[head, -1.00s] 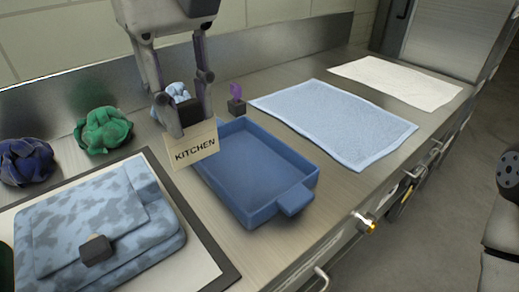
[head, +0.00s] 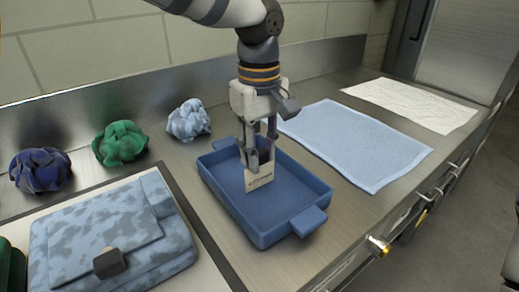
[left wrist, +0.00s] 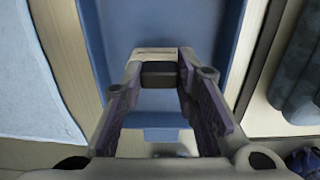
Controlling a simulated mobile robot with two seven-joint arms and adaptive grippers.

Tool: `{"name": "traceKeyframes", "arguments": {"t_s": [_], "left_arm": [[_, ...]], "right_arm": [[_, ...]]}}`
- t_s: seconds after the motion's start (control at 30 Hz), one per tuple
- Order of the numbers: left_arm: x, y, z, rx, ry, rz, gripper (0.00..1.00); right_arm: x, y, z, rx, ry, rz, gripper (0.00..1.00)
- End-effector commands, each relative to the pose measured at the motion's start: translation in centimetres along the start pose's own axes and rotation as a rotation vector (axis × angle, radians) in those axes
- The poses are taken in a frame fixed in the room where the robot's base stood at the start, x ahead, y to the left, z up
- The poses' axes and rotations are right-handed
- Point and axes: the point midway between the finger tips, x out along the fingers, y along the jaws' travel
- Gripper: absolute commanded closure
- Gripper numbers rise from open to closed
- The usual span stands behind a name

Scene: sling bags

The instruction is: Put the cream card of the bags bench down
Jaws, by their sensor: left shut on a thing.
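The cream card (head: 260,177) carries dark lettering, too small to read now, and hangs roughly upright from my left gripper (head: 258,158). The gripper is shut on it, fingers pointing down inside the outline of the blue tray (head: 225,196). I cannot tell whether the card's lower edge touches the tray floor. In the left wrist view a dark block (left wrist: 158,73) sits between the fingertips, with a thin cream edge of the card (left wrist: 155,52) beyond it. The tray's blue floor (left wrist: 150,20) fills the background there. My right gripper is not in view.
A patterned blue bag (head: 110,235) lies on a dark-edged board at the left. Navy (head: 40,169), green (head: 120,144) and light-blue (head: 188,120) crumpled bundles line the back. A blue cloth (head: 355,145) and a white cloth (head: 415,103) lie right of the tray.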

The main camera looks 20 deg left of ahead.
Motion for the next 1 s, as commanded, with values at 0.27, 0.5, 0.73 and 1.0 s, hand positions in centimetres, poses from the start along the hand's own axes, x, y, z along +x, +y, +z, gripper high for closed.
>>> {"name": "traceKeyframes", "arguments": {"t_s": [0.27, 0.5, 0.73, 1.0], "left_arm": [[0.3, -0.1, 0.0, -0.001, 0.0, -0.001, 0.61], [0.3, -0.1, 0.0, 0.0, 0.0, -0.002, 0.53], [-1.7, 0.1, -0.1, -0.002, 0.003, 0.002, 0.53], [-8.9, 0.1, -0.1, -0.001, 0.002, 0.002, 0.53]], "right_arm": [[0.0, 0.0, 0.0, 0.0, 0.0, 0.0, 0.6], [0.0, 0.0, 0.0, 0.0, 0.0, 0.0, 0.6], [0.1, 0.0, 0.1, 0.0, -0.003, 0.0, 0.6], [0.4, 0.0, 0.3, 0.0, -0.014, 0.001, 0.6]]}}
